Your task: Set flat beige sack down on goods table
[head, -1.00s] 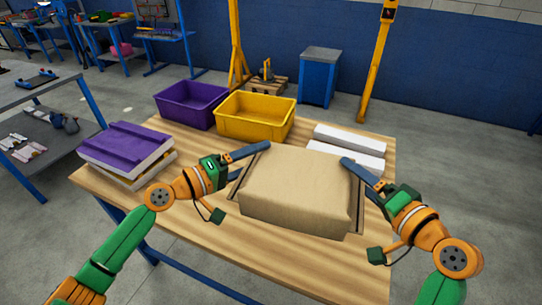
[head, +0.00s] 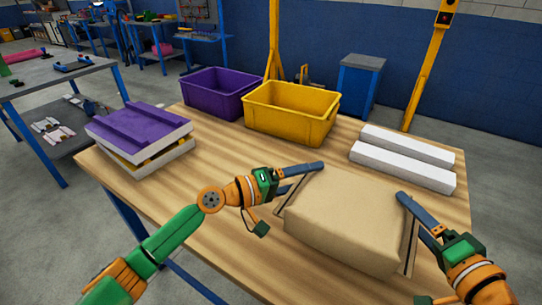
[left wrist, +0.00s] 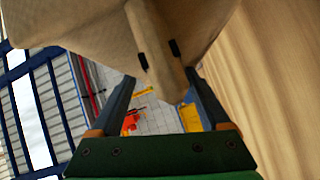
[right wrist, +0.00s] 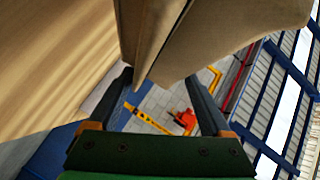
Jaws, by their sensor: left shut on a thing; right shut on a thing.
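The flat beige sack (head: 345,220) is level between my two grippers, over the front right of the wooden goods table (head: 225,185). In the head view I cannot tell whether its underside touches the table. My left gripper (head: 300,183) is shut on the sack's left edge, and the sack also shows between its fingers in the left wrist view (left wrist: 150,45). My right gripper (head: 415,220) is shut on the sack's right edge, and the sack also shows in the right wrist view (right wrist: 215,35). The sack's underside is hidden in the head view.
A purple bin (head: 222,95) and a yellow bin (head: 290,112) stand at the table's back. Two white bars (head: 402,160) lie behind the sack. Stacked purple and white panels (head: 140,130) lie at the left. The table's middle is bare.

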